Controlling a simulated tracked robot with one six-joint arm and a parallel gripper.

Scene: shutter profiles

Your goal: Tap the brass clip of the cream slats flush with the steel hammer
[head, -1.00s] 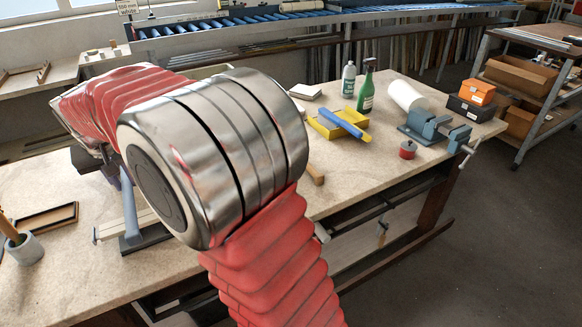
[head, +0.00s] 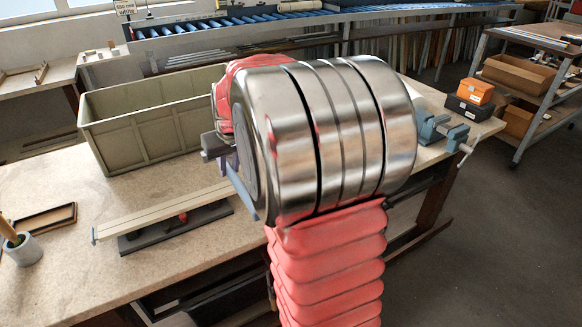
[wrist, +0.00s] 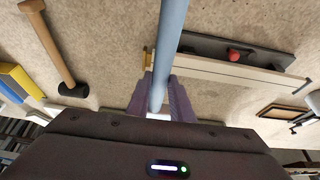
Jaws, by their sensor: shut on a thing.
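My gripper (wrist: 160,92) is shut on a blue-grey rod-like handle (wrist: 169,40), taken to be the steel hammer's; its head is out of the wrist view. In the head view my gripper (head: 218,147) is partly hidden behind my arm, and the handle (head: 240,190) slants down to the right. The cream slats (head: 140,218) lie on a dark base at the front of the bench, left of the handle. They also show in the wrist view (wrist: 230,72). A small brass-coloured piece, likely the clip (wrist: 148,60), is at their left end there, just left of the handle. How far it stands out cannot be told.
A grey-green crate (head: 150,118) stands behind the slats. A red knob (wrist: 234,55) sits on the dark base. A wooden-handled mallet (wrist: 50,45) and a yellow box (wrist: 18,80) lie to the left in the wrist view. A cup (head: 22,248) stands at the bench's left.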

